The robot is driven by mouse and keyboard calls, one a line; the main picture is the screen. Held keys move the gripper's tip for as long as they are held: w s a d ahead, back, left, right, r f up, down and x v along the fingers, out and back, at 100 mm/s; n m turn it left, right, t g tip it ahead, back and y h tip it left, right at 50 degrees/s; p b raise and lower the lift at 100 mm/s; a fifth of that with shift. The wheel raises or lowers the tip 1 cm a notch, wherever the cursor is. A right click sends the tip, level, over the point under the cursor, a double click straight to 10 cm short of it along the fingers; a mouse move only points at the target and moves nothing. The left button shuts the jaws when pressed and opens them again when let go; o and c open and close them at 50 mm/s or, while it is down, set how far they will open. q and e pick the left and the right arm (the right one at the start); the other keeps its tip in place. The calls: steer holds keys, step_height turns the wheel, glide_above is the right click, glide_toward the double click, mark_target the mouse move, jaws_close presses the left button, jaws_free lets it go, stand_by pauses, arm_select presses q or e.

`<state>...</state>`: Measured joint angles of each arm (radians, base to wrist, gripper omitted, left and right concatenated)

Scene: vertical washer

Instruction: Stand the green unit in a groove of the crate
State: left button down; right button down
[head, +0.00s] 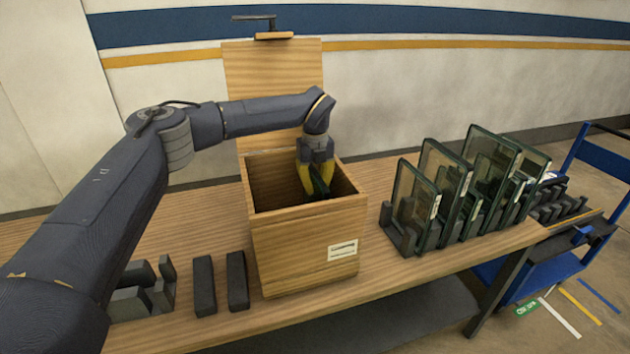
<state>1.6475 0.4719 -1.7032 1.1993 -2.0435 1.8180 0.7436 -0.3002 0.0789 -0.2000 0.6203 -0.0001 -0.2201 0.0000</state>
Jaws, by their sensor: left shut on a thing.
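The wooden crate (307,238) stands on the table with its lid (273,97) raised at the back and a white label on its front. My left gripper (317,190) has yellow fingers and points down inside the crate's opening. It is shut on a dark green piece, the green unit (319,184), of which only a small part shows between the fingers. The crate's front wall and the fingers hide the rest of it, and the grooves inside are not visible. My right gripper is not in view.
Several framed glass panes (412,200) stand upright in dark holders on the table to the right. Dark grey blocks (204,285) lie left of the crate. A blue cart (560,245) stands beyond the table's right end.

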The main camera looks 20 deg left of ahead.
arm_select(q)
steer(key=shift+f, duration=2.15)
